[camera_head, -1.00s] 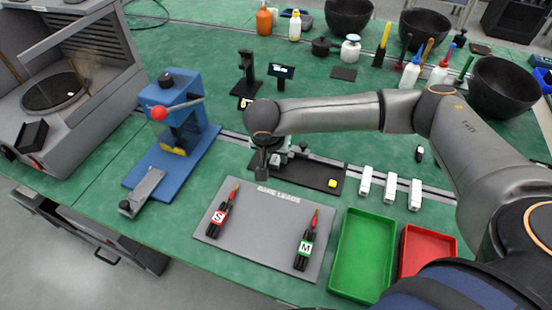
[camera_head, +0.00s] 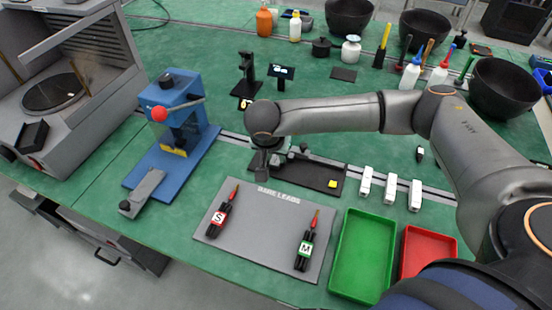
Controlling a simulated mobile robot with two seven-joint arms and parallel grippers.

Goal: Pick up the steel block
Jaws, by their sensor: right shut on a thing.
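My right gripper (camera_head: 266,169) points down at the left end of the black tray (camera_head: 311,178), reached by the arm coming in from the right. It is shut on the steel block, which is mostly hidden by the gripper and wrist, so its outline is hard to make out. I cannot tell whether the block is clear of the surface. My left gripper is not in view.
A blue press (camera_head: 176,120) stands to the left. In front lies a grey mat (camera_head: 262,225) with two probes. White blocks (camera_head: 390,188), a green tray (camera_head: 340,284) and a red tray (camera_head: 428,232) are to the right. Bowls and bottles stand behind.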

